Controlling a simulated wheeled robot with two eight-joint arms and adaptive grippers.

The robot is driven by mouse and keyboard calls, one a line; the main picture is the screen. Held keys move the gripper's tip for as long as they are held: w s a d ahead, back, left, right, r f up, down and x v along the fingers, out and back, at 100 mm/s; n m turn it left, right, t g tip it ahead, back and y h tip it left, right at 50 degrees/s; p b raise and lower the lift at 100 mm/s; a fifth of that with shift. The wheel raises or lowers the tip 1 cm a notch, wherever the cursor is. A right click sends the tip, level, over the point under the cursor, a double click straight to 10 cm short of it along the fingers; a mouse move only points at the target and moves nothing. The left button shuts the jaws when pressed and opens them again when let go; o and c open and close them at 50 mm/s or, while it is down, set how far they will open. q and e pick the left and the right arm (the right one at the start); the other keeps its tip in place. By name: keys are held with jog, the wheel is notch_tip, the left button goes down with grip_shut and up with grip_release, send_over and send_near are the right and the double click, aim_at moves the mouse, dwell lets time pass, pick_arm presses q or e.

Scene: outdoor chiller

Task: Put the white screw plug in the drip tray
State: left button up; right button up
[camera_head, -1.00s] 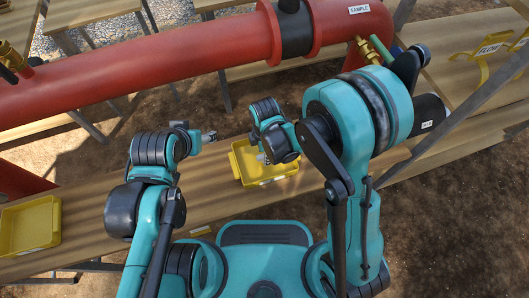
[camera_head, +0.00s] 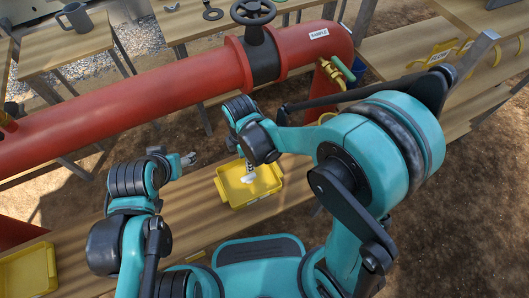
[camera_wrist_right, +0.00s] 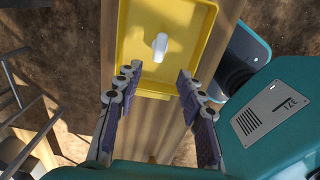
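The white screw plug (camera_wrist_right: 160,47) is at the yellow drip tray (camera_wrist_right: 129,40), seen against its floor; I cannot tell if it rests there or is just above it. In the head view the plug (camera_head: 248,178) shows as a small white shape within the tray (camera_head: 234,204). My right gripper (camera_wrist_right: 158,75) is open, its fingers spread apart and empty, with the plug beyond the fingertips. In the head view the right gripper (camera_head: 246,168) is over the tray's far side, partly hidden by its wrist. My left gripper (camera_head: 189,159) is left of the tray, away from it; its fingers are too small to read.
The tray stands on a wooden bench (camera_head: 196,222). A large red pipe (camera_head: 150,95) with a black handwheel (camera_head: 254,12) runs behind it. Another yellow tray (camera_head: 28,272) is at the left. A brass valve (camera_head: 332,75) is on the pipe's right end.

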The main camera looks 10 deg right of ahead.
jog(key=s+d+r+m+t, duration=0.2)
jog(key=d+r+m+t, duration=0.1)
jog(key=d+r+m, duration=0.4)
jog(key=s+d+r+m+t, duration=0.3)
jog(key=d+r+m, duration=0.4)
jog(key=d+m, duration=0.3)
jog(key=m+t, duration=0.1)
jog(key=m, duration=0.3)
jog(key=shift+d+r+m, duration=0.25)
jog(key=shift+d+m, duration=0.05)
jog(key=shift+d, duration=0.1)
jog(key=shift+s, duration=0.1)
